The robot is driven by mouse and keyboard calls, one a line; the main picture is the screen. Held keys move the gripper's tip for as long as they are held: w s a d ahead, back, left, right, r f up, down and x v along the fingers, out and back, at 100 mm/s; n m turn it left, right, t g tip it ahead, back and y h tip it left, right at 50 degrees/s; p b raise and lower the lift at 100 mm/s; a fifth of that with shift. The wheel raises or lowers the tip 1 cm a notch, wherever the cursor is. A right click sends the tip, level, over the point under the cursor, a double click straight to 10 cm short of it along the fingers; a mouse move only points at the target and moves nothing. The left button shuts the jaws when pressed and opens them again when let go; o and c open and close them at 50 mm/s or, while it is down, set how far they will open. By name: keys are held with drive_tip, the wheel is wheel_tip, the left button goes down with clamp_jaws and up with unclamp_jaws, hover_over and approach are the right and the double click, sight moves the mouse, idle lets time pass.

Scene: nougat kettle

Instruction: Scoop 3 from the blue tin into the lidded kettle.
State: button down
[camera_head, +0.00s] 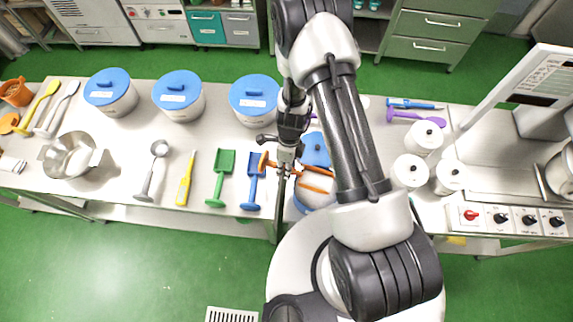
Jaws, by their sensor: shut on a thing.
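Several white tins with blue lids stand on the bench: a far-left tin (118,101), a second tin (186,103) and a third tin (250,113) near the arm. A further white and blue tin (313,200) is partly hidden by my arm. Labels are too small to read, so I cannot tell which is the blue tin. My gripper (284,168) points down beside this partly hidden tin. It is shut on an orange tool (266,162), whose shape is mostly hidden. A metal vessel (562,168) at the right edge may be the kettle; it is cut off and its lid is unclear.
A grey scoop (153,168), yellow tool (186,178), green scoop (221,178) and blue scoop (254,182) lie along the front edge. A steel bowl (68,157) stands left. White canisters (410,172) and a control panel (515,218) stand right. A purple scoop (415,117) lies behind the canisters.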

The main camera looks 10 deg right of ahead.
drive_tip(key=shift+a+r+p, duration=0.15)
drive_tip(key=shift+r+p, duration=0.95)
drive_tip(key=shift+p, duration=0.4)
drive_tip(key=shift+w+a+r+p, duration=0.15)
drive_tip(key=shift+r+p, duration=0.35)
drive_tip(key=shift+r, duration=0.7)
